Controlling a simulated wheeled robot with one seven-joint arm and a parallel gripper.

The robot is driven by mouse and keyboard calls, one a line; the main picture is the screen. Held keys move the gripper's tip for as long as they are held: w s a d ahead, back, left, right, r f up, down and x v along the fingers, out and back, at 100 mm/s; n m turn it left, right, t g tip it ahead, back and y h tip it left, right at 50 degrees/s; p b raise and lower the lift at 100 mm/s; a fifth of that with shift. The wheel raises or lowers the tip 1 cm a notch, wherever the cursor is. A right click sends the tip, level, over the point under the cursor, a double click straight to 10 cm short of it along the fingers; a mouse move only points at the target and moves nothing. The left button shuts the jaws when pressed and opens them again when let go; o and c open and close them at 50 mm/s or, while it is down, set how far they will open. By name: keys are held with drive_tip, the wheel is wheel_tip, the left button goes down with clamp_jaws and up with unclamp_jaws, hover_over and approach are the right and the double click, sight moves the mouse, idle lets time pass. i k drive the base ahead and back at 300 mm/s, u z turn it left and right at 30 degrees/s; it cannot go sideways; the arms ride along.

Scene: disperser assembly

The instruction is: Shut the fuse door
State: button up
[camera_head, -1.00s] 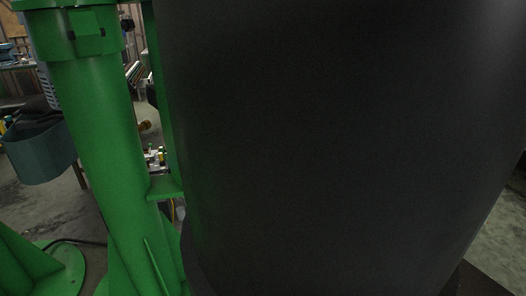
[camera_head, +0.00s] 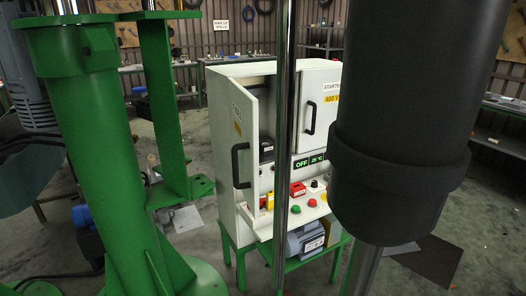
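The white cabinet (camera_head: 222,160) stands in the middle on a green stand. Its left door (camera_head: 244,120), with a black handle (camera_head: 238,166) and a small label I cannot read clearly, stands open, swung out toward me. The dark inside shows to the right of its edge. I take this to be the fuse door. The right door (camera_head: 318,100), labelled "STARTER 400 V", looks shut. My gripper is not in view.
A thin metal pole (camera_head: 283,190) stands before the cabinet. A large black cylinder (camera_head: 400,110) with a metal shaft below hangs close on the right. Green columns (camera_head: 105,160) stand on the left.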

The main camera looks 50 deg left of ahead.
sight(243, 107)
drive_tip(key=u, duration=1.65)
